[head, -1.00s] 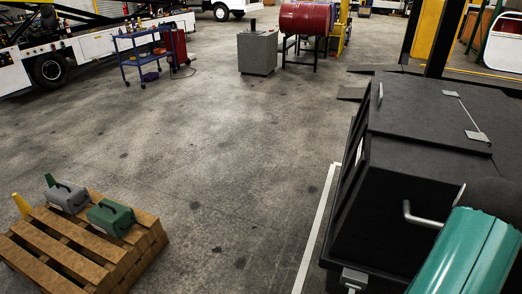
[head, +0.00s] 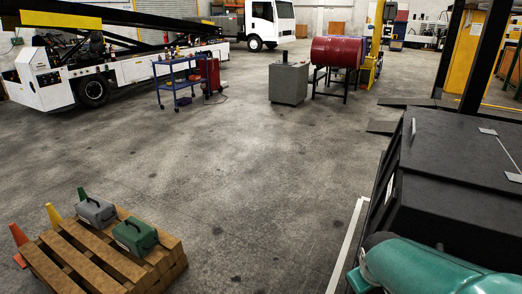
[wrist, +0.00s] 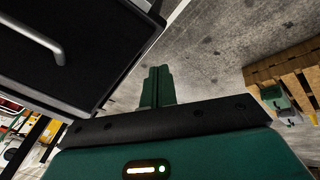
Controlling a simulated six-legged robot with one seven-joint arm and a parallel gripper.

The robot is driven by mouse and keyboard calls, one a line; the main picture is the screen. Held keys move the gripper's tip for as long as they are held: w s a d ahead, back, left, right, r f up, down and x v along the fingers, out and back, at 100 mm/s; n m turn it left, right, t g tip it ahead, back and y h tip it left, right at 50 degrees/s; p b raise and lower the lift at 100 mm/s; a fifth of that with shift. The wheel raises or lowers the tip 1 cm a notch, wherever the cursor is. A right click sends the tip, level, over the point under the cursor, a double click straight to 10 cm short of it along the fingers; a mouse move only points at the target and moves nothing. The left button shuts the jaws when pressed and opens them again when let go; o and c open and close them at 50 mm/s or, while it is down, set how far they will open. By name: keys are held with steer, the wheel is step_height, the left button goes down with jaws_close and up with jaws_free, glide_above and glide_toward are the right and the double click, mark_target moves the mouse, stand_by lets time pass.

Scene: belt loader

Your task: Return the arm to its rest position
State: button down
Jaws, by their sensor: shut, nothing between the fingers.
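My arm shows as a teal link (head: 440,268) at the lower right of the head view, in front of a large black cabinet (head: 455,170). My gripper's fingertips lie outside that view. In the wrist view my gripper (wrist: 157,88) has its two green fingers together with nothing between them. The cabinet's dark panel (wrist: 70,50) and grey handle (wrist: 38,36) show close by at the upper left there, apart from the fingers.
A wooden pallet (head: 85,262) at the lower left bears a grey case (head: 96,211) and a green case (head: 135,236), with cones beside it. A blue cart (head: 180,85), grey box (head: 289,84) and red drum (head: 336,51) stand farther back. The middle floor is clear.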

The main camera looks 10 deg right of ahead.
steer(key=s+a+r+m+t+y, duration=0.1)
steer(key=s+a+r+m+y, duration=0.1)
steer(key=s+a+r, duration=0.5)
steer(key=a+r+m, duration=0.1)
steer(key=a+r, duration=0.3)
steer(key=a, duration=0.2)
steer(key=shift+s+a+r+t+y, duration=0.2)
steer(key=shift+a+t+y, duration=0.1)
steer(key=shift+a+y, duration=0.1)
